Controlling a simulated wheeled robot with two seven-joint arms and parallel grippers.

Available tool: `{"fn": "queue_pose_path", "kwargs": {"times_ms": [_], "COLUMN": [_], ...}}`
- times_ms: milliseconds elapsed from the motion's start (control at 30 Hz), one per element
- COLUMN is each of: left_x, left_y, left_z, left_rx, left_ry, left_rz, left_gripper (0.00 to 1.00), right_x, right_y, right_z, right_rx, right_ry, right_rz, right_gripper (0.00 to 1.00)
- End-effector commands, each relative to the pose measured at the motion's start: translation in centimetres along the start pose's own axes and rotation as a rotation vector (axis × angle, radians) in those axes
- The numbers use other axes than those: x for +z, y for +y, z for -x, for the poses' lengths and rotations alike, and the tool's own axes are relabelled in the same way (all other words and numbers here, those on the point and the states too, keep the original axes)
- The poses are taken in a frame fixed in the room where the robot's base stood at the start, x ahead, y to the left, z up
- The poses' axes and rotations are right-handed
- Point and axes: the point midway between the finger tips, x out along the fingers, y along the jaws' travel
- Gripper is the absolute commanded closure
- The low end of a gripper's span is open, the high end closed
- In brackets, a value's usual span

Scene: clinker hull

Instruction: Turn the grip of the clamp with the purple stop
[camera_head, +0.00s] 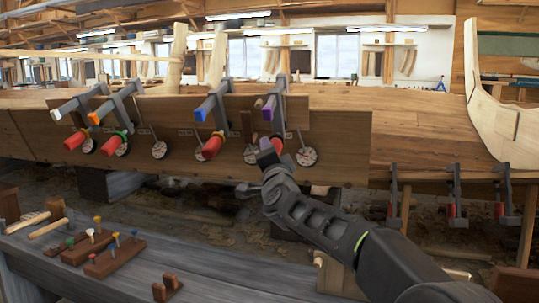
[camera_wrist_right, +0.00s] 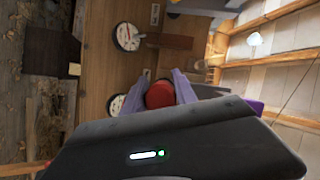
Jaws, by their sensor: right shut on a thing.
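The clamp with the purple stop (camera_head: 268,108) is the rightmost of the row of clamps on the upper planks of the hull. Its red grip (camera_head: 277,143) hangs below its bar, partly hidden by my right gripper (camera_head: 267,152). In the right wrist view, the red grip (camera_wrist_right: 160,94) sits between the two purple-grey fingers of my right gripper (camera_wrist_right: 161,92), which is shut on it. A round white dial (camera_head: 307,156) is on the plank just right of the grip. My left gripper is not in view.
A grey bench (camera_head: 150,262) with pegged wooden blocks (camera_head: 115,257) is at lower left. More clamps (camera_head: 453,195) hang at right.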

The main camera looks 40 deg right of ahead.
Motion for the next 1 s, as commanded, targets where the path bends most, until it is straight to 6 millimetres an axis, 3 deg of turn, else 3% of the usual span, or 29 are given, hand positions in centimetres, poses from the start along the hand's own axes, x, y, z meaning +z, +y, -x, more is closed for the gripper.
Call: {"fn": "queue_pose_path", "kwargs": {"times_ms": [100, 133, 367, 767, 1000], "left_x": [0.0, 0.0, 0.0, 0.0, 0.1], "left_y": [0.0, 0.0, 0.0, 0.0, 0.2], "left_z": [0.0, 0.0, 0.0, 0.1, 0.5], "left_rx": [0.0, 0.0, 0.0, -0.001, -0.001], "left_ry": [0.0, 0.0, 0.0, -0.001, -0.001], "left_rz": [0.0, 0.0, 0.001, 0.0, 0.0], "left_gripper": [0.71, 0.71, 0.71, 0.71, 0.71], "right_x": [0.3, 0.3, 0.2, 0.0, -0.1], "right_y": [0.2, 0.2, 0.1, 0.0, -0.1], "right_z": [0.0, 0.0, 0.0, 0.6, 3.8], "right_rx": [0.003, 0.003, 0.002, 0.001, 0.001], "right_ry": [-0.007, -0.007, -0.004, -0.001, -0.002], "right_rz": [0.0, 0.001, 0.001, 0.001, 0.0], "right_gripper": [1.0, 0.64, 0.45, 0.44, 0.44]}}
